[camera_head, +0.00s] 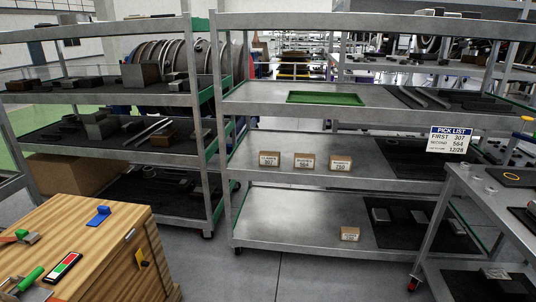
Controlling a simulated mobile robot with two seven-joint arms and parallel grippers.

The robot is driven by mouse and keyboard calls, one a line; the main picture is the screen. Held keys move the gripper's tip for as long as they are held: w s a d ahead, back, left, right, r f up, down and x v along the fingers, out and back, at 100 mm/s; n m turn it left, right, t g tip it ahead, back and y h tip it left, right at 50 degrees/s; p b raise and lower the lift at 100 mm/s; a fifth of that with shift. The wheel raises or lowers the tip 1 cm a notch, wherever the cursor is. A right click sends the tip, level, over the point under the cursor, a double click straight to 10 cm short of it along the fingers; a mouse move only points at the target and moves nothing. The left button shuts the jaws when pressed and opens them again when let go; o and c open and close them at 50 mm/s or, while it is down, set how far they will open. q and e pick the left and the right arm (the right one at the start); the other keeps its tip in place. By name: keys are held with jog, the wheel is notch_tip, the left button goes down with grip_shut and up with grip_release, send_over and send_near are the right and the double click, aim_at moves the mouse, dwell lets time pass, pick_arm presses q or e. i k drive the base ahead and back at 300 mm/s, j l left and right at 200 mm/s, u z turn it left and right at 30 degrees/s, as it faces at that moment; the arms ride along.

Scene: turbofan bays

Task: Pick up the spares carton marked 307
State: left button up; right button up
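The spares carton marked 307 (269,160) is a small brown box with a white label. It stands upright on the middle shelf (262,180) of the metal rack, leftmost in a row of three. Beside it, apart, stand a carton marked 564 (304,162) and a carton whose label seems to read 250 (340,163). Neither of my grippers shows in the head view.
A similar carton (350,233) sits on the lower shelf, its label too small to read. A green tray (326,98) lies on the shelf above. A wooden cabinet (125,255) stands front left, a metal cart (480,190) at right. Grey floor is clear between them.

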aim_at(266, 159)
jog(key=i+l+u, duration=0.1)
jog(key=i+l, duration=0.3)
jog(key=i, duration=0.25)
jog(key=i+l+u, duration=0.15)
jog(key=i+l, duration=0.25)
jog(key=i, duration=0.2)
jog(key=i+l+u, duration=0.1)
jog(key=i+l, duration=0.4)
jog(key=i, duration=0.1)
